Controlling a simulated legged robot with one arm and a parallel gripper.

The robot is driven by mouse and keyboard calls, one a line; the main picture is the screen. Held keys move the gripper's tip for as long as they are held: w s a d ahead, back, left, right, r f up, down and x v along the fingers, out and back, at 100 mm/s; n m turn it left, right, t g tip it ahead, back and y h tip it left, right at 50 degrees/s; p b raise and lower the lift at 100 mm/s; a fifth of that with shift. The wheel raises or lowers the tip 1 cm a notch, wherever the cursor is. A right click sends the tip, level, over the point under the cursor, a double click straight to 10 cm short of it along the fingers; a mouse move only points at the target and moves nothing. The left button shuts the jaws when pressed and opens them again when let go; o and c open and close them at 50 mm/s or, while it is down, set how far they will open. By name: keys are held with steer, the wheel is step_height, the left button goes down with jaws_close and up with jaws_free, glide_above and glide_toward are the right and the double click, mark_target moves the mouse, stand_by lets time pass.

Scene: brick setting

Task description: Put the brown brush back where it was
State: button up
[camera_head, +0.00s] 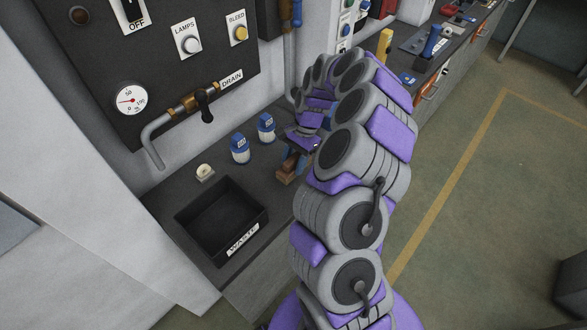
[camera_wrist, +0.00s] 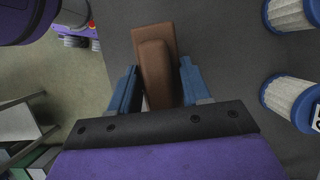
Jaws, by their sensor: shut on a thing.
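The brown brush (camera_head: 287,172) shows in the head view at the bench's front part, right of the waste bin. My gripper (camera_head: 294,158) is over it, partly hidden by my arm. In the wrist view my gripper (camera_wrist: 158,82) has its blue fingers on either side of the brush (camera_wrist: 155,62) and is shut on its narrower raised part. The wider brown block lies beyond the fingertips. The dark bench top (camera_wrist: 225,55) is behind the brush. I cannot tell whether the brush touches it.
Two blue-and-white canisters (camera_head: 239,149) (camera_head: 266,128) stand left of the gripper. A black waste bin (camera_head: 240,245) is at front left, with a small cream part (camera_head: 205,171) behind it. The drain pipe and valve (camera_head: 205,103) jut from the panel. Tools lie on the bench (camera_head: 437,40) at right.

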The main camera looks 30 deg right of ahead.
mark_target(294, 169)
step_height(294, 169, down, 3)
steer(key=shift+f+b, duration=0.2)
steer(key=shift+b, duration=0.4)
steer(key=shift+c, duration=0.5)
steer(key=shift+s, duration=0.1)
steer(key=o, duration=1.4)
